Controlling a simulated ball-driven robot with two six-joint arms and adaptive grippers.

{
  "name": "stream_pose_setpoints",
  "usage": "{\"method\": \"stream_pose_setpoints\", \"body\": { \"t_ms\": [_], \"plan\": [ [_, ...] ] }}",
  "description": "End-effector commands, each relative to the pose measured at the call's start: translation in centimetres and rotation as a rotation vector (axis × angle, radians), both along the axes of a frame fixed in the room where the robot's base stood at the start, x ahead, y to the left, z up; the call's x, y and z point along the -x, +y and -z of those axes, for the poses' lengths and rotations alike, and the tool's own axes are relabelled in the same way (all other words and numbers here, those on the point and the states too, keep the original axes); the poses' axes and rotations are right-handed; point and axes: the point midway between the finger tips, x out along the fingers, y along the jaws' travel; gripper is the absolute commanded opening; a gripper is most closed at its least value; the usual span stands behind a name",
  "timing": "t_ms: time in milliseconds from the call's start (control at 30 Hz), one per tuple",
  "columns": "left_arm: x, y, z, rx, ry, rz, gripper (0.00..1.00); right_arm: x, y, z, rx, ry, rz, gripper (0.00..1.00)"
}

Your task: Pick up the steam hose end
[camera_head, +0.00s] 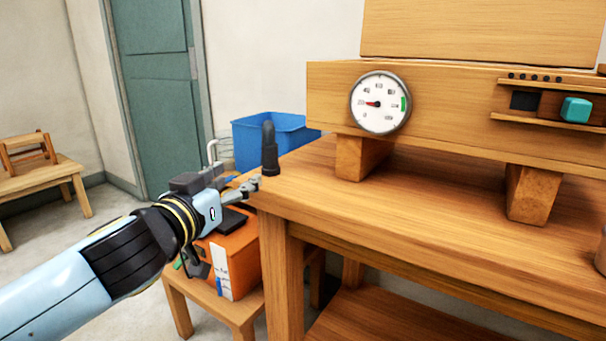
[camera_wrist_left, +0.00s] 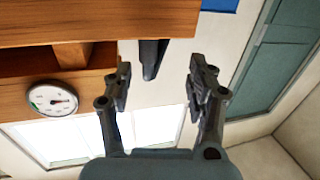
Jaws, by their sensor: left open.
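A black upright piece with a rounded top, which looks like the steam hose end (camera_head: 269,148), stands at the near left corner of the wooden bench (camera_head: 420,200). My left gripper (camera_head: 250,185) is at that corner, low and just left of the black piece. In the left wrist view the picture is turned over, and the black piece (camera_wrist_left: 152,58) shows beyond and between the open fingers of my left gripper (camera_wrist_left: 160,72). Nothing is between the fingertips themselves. My right gripper is in neither view.
An orange box (camera_head: 238,260) sits on a low stool below my left arm. A blue crate (camera_head: 270,140) stands behind the bench corner. A wooden housing with a round gauge (camera_head: 381,103) rests on blocks on the bench. The bench top in front is mostly clear.

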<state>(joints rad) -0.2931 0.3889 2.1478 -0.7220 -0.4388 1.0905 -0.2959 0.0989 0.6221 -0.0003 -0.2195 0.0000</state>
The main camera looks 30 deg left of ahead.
Motion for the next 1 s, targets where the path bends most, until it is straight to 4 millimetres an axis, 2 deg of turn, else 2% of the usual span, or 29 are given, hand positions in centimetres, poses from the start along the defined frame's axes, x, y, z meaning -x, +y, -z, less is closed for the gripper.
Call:
{"method": "stream_pose_setpoints", "body": {
  "t_ms": [100,167,400,633,867,1000],
  "plan": [
    [-0.1,-0.5,-1.9,-0.022,-0.039,0.024,0.57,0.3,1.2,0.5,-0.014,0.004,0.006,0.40],
    [-0.6,-0.3,-1.7,-0.031,-0.037,0.026,0.57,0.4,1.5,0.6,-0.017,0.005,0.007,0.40],
    [-4.5,0.2,-1.8,-0.029,-0.037,0.026,0.57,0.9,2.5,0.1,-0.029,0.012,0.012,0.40],
    [-6.5,0.3,-1.8,-0.028,-0.036,0.026,0.57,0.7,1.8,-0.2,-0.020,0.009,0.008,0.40],
    [-10.1,0.4,-1.7,-0.030,-0.035,0.026,0.57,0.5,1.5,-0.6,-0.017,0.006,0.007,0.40],
    [-10.9,0.5,-1.7,-0.030,-0.034,0.028,0.57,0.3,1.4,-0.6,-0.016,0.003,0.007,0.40]
  ]
}}
